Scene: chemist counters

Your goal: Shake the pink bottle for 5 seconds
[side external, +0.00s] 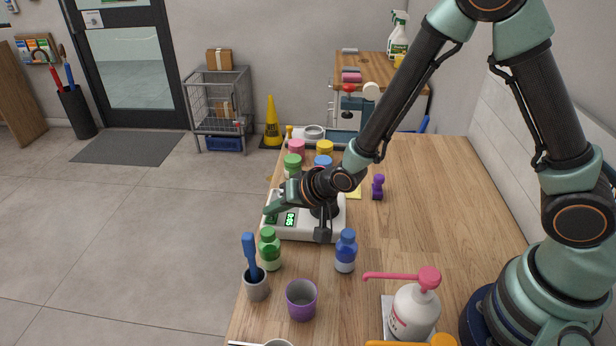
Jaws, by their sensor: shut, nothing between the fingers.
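A bottle with a pink cap (297,147) stands toward the far left part of the wooden counter, behind a green-capped bottle (292,163). Its lower part is mostly hidden by the nearer bottles. My gripper (273,208) is shut and empty. It hangs over the left part of a white device with a green display, nearer the camera than the pink-capped bottle and apart from it.
The white device (302,229) sits under my gripper. A green bottle (270,252), blue bottle (345,253), grey cup (256,286) and purple cup (301,300) stand nearer. A white pump bottle with pink pump (413,312) stands at front right. The counter's right side (440,200) is clear.

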